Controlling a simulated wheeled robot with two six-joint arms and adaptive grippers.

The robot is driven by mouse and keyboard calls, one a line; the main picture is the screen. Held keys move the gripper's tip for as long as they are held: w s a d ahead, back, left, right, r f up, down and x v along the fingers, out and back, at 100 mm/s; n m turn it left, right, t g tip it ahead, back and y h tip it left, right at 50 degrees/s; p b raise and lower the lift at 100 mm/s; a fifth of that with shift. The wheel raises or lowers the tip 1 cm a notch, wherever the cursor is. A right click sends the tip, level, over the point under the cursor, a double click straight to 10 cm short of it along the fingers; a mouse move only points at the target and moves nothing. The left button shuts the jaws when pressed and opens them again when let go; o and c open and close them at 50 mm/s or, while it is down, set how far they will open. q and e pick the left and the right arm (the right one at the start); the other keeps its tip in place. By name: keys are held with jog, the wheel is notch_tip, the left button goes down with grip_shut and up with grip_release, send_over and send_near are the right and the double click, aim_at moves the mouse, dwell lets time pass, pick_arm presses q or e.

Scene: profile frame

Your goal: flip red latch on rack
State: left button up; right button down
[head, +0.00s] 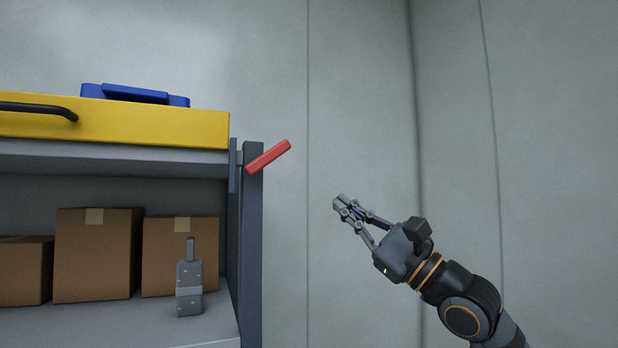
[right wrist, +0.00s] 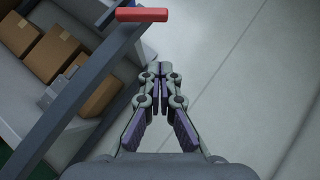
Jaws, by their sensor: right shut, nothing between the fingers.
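The red latch (head: 268,157) is a short red bar at the top of the rack's right post (head: 252,240). In the head view it slants up to the right, its right end sticking out past the post. It also shows at the top of the right wrist view (right wrist: 141,14). My right gripper (head: 341,202) is shut and empty, to the right of the latch and lower in the picture, apart from it. In the right wrist view its closed fingertips (right wrist: 159,68) point toward the latch, with a gap between. My left gripper is not in view.
A yellow case (head: 150,122) with a black handle lies on the upper shelf, with a blue item (head: 135,95) on top. Cardboard boxes (head: 98,255) and a grey tool-like object (head: 189,285) stand on the lower shelf. The space right of the post is free before the grey wall.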

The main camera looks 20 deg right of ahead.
aim_at(268, 157)
pick_arm(q)
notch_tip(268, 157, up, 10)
jog(key=p, duration=1)
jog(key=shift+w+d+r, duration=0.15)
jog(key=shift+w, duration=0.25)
pick_arm(e)
jog(key=s+a+r+x, duration=0.1)
jog(key=x, duration=1.2)
jog(key=shift+s, duration=0.35)
jog(key=shift+w, duration=0.1)
jog(key=shift+d, duration=0.1)
